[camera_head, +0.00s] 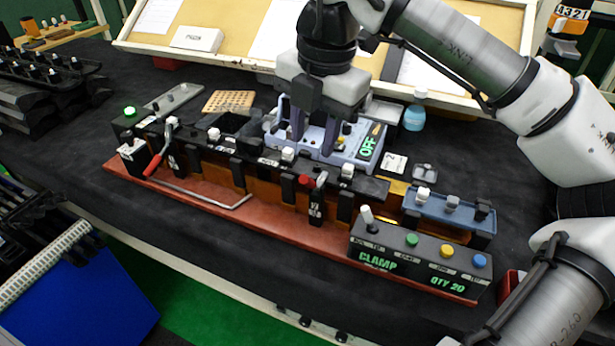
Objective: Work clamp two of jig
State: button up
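The jig (270,222) is a long red-brown base with a row of black clamp blocks and white-tipped parts along it. A clamp with a red-handled lever (152,165) stands at its left end. A second clamp with a red knob (303,180) and an upright grey lever (321,181) is near the middle. I cannot tell which one is clamp two. My gripper (313,132) points down behind the jig, over a grey-blue device (362,166) reading OFF. Its two fingers stand apart with nothing seen between them; the tips' contact is unclear.
A control box (420,259) reading CLAMP and QTY 20, with a toggle and coloured buttons, stands at the jig's right end. A bent metal rod (200,196) lies along the front. A green light (129,111) glows at left. A blue bottle (414,117) stands behind.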

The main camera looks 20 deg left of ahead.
aim_at(306, 181)
jog(key=f, duration=0.3)
jog(key=a+f+p, duration=0.1)
jog(key=f, duration=0.6)
jog(key=shift+w+a+f+p, duration=0.15)
jog(key=shift+p, duration=0.25)
grip_shut()
